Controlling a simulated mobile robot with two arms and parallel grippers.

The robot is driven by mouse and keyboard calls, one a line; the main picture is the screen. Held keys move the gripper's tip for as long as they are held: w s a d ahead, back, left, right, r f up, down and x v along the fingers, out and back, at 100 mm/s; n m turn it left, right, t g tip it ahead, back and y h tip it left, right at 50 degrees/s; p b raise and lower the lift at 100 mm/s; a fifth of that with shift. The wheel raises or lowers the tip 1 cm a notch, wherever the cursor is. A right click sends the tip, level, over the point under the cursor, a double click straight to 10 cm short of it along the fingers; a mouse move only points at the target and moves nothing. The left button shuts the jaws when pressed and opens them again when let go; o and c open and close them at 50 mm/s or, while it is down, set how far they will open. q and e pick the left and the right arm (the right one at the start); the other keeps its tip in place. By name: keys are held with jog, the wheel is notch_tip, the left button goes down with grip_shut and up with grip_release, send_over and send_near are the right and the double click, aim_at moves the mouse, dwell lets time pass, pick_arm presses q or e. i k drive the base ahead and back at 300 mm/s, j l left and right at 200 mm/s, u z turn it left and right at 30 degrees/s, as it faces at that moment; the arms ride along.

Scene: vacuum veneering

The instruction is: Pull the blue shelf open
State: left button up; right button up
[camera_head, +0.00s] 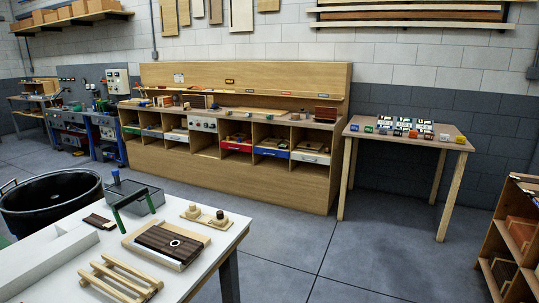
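A shallow shelf with a blue front (271,153) sits in a compartment of the long wooden workbench (230,180) by the back wall. Its front looks about level with the bench face, and small items lie on it. A red-fronted shelf (236,146) is to its left and a white-fronted one (310,157) to its right. Another narrow front that looks bluish (152,133) is farther left, too small to tell well. Neither of my grippers is in view.
A white table (215,250) with wooden parts and a green stand fills the near left. A black tub (52,205) is beside it. A wooden table (450,141) with small boxes stands right of the workbench. The grey floor (290,240) before the bench is clear.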

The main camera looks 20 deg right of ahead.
aim_at(275, 147)
jog(key=i+l+z, duration=0.5)
jog(key=i+z, duration=0.2)
jog(key=i+l+z, duration=0.3)
jog(key=i, duration=0.6)
jog(key=i+z, duration=0.3)
jog(key=i, duration=0.6)
jog(key=i+j+u, duration=0.1)
jog(key=i+u, duration=0.85)
jog(key=i+l+u, duration=0.35)
jog(key=i+u, duration=0.15)
jog(key=i+j+u, duration=0.1)
jog(key=i+u, duration=0.25)
jog(key=i, duration=0.15)
jog(key=i+u, duration=0.4)
jog(key=i+l, duration=0.05)
